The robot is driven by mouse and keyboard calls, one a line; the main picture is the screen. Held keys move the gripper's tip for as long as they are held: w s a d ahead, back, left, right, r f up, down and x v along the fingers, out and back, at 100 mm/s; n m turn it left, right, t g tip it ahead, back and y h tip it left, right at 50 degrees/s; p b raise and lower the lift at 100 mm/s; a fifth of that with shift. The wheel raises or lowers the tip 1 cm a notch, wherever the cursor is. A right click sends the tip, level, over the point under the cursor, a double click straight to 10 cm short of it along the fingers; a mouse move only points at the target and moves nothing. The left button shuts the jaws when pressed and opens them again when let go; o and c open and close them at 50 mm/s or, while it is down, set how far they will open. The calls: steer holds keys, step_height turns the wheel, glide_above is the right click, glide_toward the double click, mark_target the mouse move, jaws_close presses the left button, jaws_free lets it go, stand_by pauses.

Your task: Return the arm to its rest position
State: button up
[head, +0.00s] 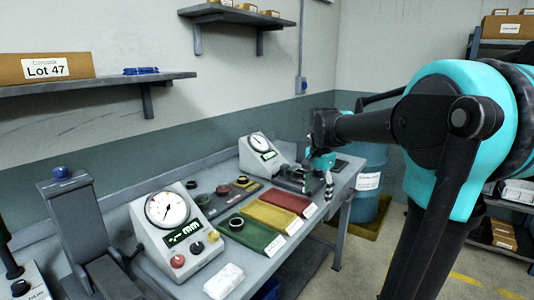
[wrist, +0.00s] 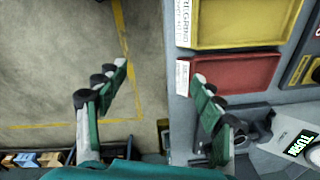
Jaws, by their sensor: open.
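My arm reaches in from the right of the head view, stretched out over the far end of the grey workbench (head: 215,278). My gripper (head: 318,187) hangs there, fingers pointing down, close to the bench's front edge and the far gauge. In the wrist view my gripper (wrist: 160,73) has its two green fingers spread wide with nothing between them. The left finger is over the floor (wrist: 60,70) and the right finger is over the bench edge, beside the red tray (wrist: 250,72). Whether the fingers touch anything is not clear.
Green (head: 262,240), yellow (head: 268,215) and red (head: 290,200) trays lie on the bench. A blue drum (head: 368,180) stands beyond the bench end. A shelf (head: 100,83) hangs left.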

steer(key=s+d+f+n+t, duration=0.3)
steer(key=s+f+n, duration=0.7)
steer(key=s+f, duration=0.8)
step_height(320, 180, down, 2)
steer(key=shift+s+f+n, duration=0.1)
steer(key=shift+s+n, duration=0.2)
steer(key=shift+s, duration=0.1)
steer(key=shift+a, duration=0.1)
steer(key=shift+c, duration=0.4)
